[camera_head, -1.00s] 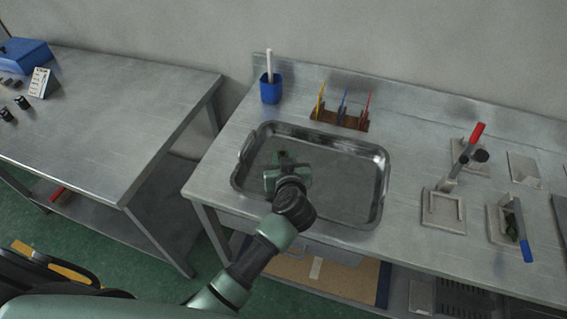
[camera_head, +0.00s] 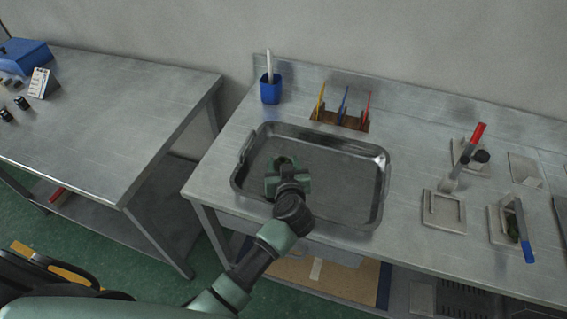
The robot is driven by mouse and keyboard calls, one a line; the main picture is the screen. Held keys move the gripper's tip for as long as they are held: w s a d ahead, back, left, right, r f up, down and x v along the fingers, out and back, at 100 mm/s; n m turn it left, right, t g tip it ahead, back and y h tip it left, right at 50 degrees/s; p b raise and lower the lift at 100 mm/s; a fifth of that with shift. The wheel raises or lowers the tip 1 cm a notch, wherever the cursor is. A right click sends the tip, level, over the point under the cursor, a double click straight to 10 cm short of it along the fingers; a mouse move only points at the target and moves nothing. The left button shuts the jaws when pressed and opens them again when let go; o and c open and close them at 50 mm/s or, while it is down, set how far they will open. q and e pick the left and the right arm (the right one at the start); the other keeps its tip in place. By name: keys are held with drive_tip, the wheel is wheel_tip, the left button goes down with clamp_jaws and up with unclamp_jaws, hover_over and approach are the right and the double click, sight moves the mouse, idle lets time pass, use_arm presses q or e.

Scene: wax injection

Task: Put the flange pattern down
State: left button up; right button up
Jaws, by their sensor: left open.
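My left gripper (camera_head: 285,172) is over the left part of the metal tray (camera_head: 345,212), seen from above and behind. It is open. A small dark green shape shows at the far side of its fingers, inside the tray's outline. I cannot tell whether this is the flange pattern or part of the gripper, as the wrist and gripper body hide what is beneath. The rest of the tray floor is bare. My right gripper is not in view.
A blue cup (camera_head: 270,91) and a wooden rack (camera_head: 339,121) of coloured tools stand behind the tray. Metal moulds with a red handle (camera_head: 477,133) and a blue handle (camera_head: 528,252) are at the right. A second table (camera_head: 110,125) stands left, across a gap.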

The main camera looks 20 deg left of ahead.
use_arm(q)
drive_tip(key=v, duration=1.1)
drive_tip(key=shift+r, duration=0.15)
drive_tip(key=shift+s+d+r, duration=0.2)
drive_tip(key=shift+s+r, duration=0.05)
drive_tip(key=shift+s, duration=0.2)
